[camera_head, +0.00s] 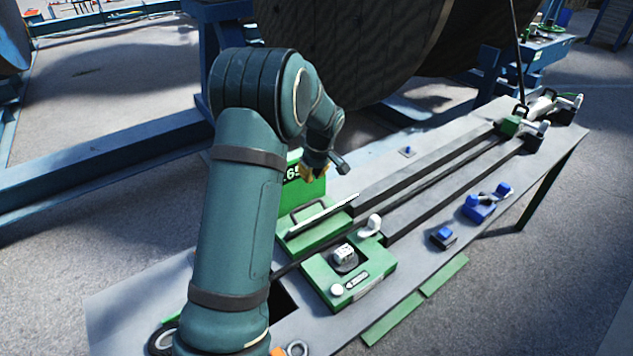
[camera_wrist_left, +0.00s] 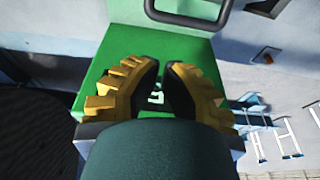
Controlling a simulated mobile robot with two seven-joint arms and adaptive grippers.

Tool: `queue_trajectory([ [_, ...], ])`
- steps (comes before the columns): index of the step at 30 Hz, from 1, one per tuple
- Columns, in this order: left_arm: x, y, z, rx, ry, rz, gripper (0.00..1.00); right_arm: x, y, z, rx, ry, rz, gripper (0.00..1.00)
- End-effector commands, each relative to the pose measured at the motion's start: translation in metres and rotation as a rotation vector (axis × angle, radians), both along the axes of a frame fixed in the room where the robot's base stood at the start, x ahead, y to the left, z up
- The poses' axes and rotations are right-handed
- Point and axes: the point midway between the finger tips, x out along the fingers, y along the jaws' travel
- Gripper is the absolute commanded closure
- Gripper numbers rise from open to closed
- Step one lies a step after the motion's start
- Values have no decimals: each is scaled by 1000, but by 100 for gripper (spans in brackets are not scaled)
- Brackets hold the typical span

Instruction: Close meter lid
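My left gripper (camera_head: 315,172), with yellow ridged fingers, is low over the far side of the green meter, at the panel with white digits (camera_head: 303,188). In the left wrist view the fingers (camera_wrist_left: 167,68) are close together with nothing seen between them, over a green surface (camera_wrist_left: 120,45). A green plate with a black handle (camera_head: 325,210), likely the meter lid, lies in front of the digit panel; the handle shows in the wrist view (camera_wrist_left: 187,15). The green meter body (camera_head: 370,285) with a grey-white part on top is nearer. My right gripper is not in view.
The meter stands on a long grey bench (camera_head: 410,215) with dark rails. Blue clamps (camera_head: 480,207) and a small blue block (camera_head: 444,236) lie to the right. A large dark reel (camera_head: 350,45) stands behind. My left arm hides the bench's left part.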

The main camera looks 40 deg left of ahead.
Motion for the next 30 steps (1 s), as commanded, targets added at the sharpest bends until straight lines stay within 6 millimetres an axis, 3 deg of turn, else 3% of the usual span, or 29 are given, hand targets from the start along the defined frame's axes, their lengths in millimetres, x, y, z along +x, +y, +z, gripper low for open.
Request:
queue_trajectory([
  [15,4,19,-79,0,2,0,100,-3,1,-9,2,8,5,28],
  [21,5,22,-91,-1,0,0,100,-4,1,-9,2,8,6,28],
  [30,6,22,-93,-1,-1,0,100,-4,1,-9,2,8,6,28],
])
